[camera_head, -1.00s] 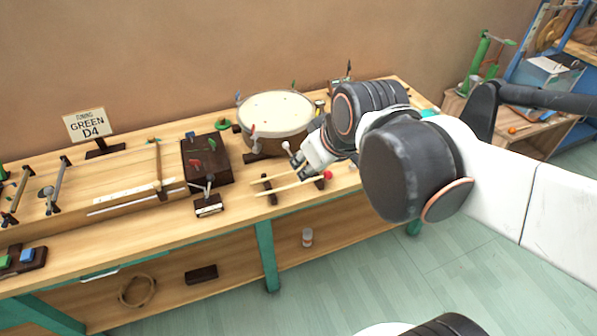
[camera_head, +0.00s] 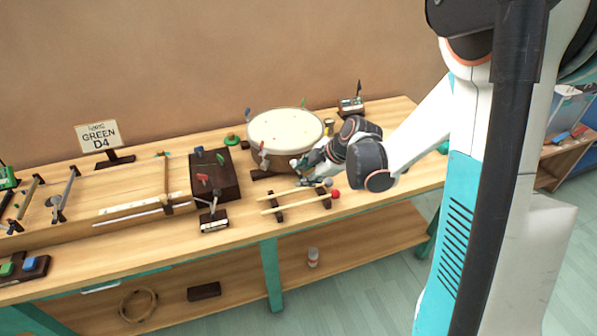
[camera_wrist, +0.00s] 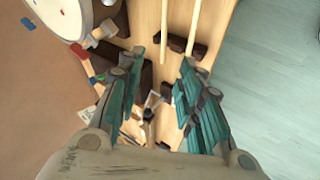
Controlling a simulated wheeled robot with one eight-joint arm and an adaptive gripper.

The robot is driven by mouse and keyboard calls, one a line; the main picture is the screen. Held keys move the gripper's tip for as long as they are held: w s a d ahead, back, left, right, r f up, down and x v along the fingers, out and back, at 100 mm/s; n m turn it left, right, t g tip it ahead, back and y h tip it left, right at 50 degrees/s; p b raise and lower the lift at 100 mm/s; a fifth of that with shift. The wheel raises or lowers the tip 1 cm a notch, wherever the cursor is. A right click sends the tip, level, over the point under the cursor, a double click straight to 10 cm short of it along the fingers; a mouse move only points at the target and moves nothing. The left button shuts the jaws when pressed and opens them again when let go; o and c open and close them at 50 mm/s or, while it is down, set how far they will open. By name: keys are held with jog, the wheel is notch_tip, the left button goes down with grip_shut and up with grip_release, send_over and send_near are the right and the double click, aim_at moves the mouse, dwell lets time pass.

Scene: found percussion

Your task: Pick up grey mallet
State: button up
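The grey mallet has a pale wooden stick (camera_head: 289,194) and a grey head (camera_head: 328,182). It lies on a small dark rack beside a second mallet with a red head (camera_head: 336,194). My gripper (camera_head: 303,165) is near the drum side of the mallets, close to the grey mallet's head end, and holds nothing visible. In the wrist view my gripper (camera_wrist: 166,95) has its teal fingers spread wide. The stick on the drum side (camera_wrist: 164,28) and the other stick (camera_wrist: 197,22) run up out of the frame there, so neither head shows.
A round drum (camera_head: 285,128) stands just behind my gripper. A dark box (camera_head: 215,178) with coloured pegs and a small dark stand (camera_head: 214,220) are left of the mallets. The bench's front edge (camera_head: 300,230) is close to the rack.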

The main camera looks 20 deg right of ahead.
notch_tip(320, 180, down, 4)
jog(key=w+d+n, duration=0.1)
jog(key=d+n, duration=0.1)
jog(key=n, duration=0.1)
jog(key=b, duration=0.3)
send_near(285, 193)
jog(key=w+f, duration=0.1)
jog(key=w+a+f, duration=0.1)
jog(key=f, duration=0.1)
jog(key=shift+f+y, duration=0.15)
jog(key=shift+y, duration=0.25)
jog(key=b+x, duration=0.2)
jog(key=x, duration=0.3)
jog(key=shift+f, duration=0.1)
jog(key=shift+s, duration=0.1)
grip_shut()
